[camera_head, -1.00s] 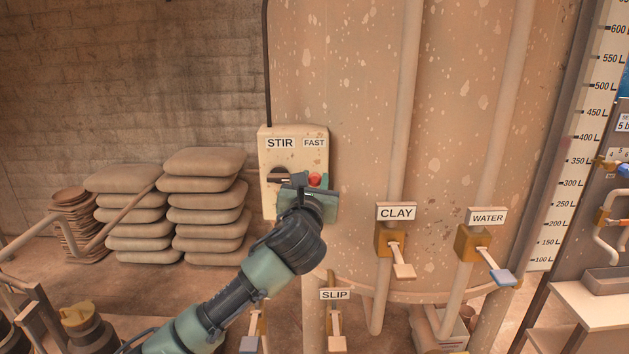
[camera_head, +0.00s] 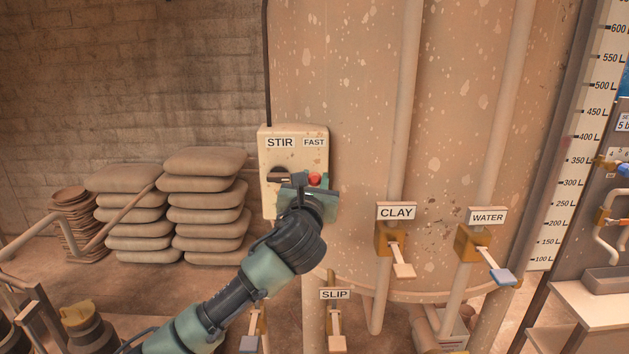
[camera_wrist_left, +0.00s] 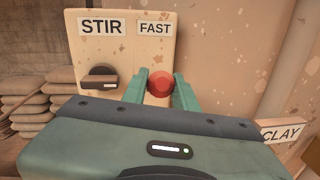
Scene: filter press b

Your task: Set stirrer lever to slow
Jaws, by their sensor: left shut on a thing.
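The pale stirrer box (camera_head: 267,200) is labelled STIR and FAST and is mounted on the tank at centre left. A dark pivot or switch (camera_wrist_left: 100,76) is on its left side. A red round knob (camera_head: 315,179) is on the right, below the FAST label. My left gripper (camera_head: 303,183) is at the box. In the left wrist view its green fingers (camera_wrist_left: 160,90) are on both sides of the red knob (camera_wrist_left: 160,83) and closed on it. My right gripper is not in view.
The CLAY (camera_head: 402,268) and WATER (camera_head: 500,275) valve levers are at the right, and the SLIP lever (camera_head: 337,342) is below. Vertical pipes run near them. Stacked sacks (camera_head: 205,190) are left of the box. The wall space above the sacks is clear.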

